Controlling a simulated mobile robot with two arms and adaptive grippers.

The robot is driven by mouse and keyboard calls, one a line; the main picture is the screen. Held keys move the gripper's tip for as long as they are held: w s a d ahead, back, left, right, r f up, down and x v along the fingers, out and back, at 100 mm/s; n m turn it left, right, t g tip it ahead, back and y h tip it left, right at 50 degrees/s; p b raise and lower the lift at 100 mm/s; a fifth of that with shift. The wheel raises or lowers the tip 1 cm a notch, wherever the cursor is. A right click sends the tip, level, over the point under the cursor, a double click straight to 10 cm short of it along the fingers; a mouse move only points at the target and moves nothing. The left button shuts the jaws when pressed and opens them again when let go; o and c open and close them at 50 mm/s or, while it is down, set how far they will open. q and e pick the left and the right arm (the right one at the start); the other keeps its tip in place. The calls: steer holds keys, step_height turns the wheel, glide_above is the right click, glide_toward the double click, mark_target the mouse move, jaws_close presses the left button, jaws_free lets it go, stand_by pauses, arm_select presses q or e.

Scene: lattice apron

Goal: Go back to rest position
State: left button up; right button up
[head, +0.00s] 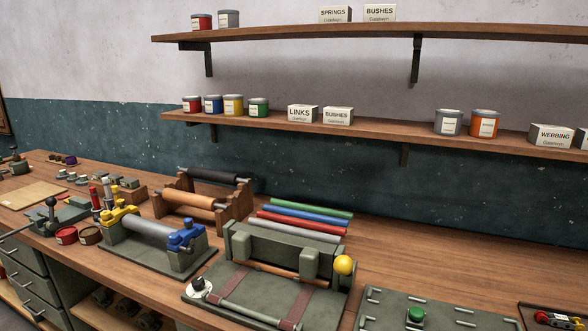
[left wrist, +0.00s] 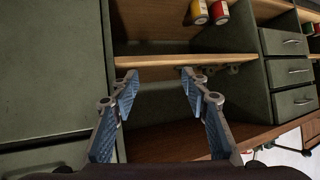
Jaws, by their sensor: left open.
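My left gripper (left wrist: 158,90) shows in the left wrist view with its two fingers spread apart. It is open and nothing sits between the fingers. Behind it is an open wooden shelf (left wrist: 180,62) inside a green cabinet. Neither of my grippers shows in the head view, and my right gripper is in no frame.
A wooden workbench (head: 400,255) carries a green fixture with a yellow ball (head: 345,264), a roller fixture (head: 150,229) with yellow and blue clamps, and coloured rods (head: 305,219). Wall shelves (head: 350,126) hold tins and boxes. Drawers (left wrist: 290,72) stand right in the wrist view.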

arm_select(q)
steer(key=s+d+f+g, duration=0.3)
steer(key=s+d+f, duration=0.2)
steer(key=s+f, duration=0.45)
steer(key=s+d+f+g, duration=0.2)
steer(key=s+d+f, duration=0.3)
steer(key=s, duration=0.5)
steer(key=s+d+f+g, duration=0.3)
steer(key=s+d+f, duration=0.2)
steer(key=s+d, duration=0.4)
steer(key=s+d+f+m+g, duration=0.1)
steer(key=s+d+f+g, duration=0.2)
steer(key=s, duration=0.7)
steer(key=d+f, duration=0.2)
steer(key=d, duration=0.2)
steer(key=shift+s+d, duration=0.15)
steer(key=shift+s, duration=0.25)
